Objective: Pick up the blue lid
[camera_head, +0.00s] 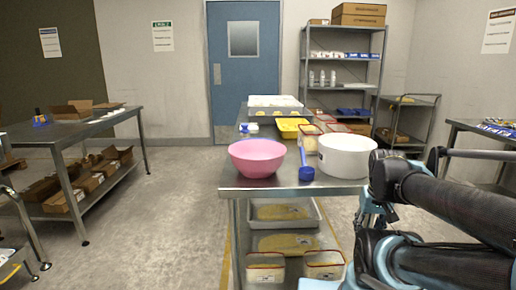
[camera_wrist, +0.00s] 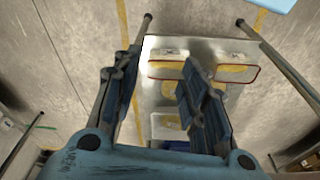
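I cannot pick out a blue lid with certainty. A small blue item (camera_head: 244,128) lies beside small white pieces on the left side of the middle table, too small to identify. My gripper (camera_wrist: 160,62) is open and empty, its two fingers well apart. In the head view it hangs at the table's right front corner, partly hidden by my arm. In the wrist view, red-rimmed containers with yellow contents (camera_wrist: 228,72) show below and beyond the fingers. A dark blue patch (camera_wrist: 175,146) shows near the gripper's base, mostly hidden.
The steel table (camera_head: 270,184) holds a pink bowl (camera_head: 257,157), a blue scoop (camera_head: 306,172), a white tub (camera_head: 347,157) and a yellow tray (camera_head: 291,127). A side table (camera_head: 75,128) stands left, a shelf rack (camera_head: 344,72) behind. Floor between the tables is clear.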

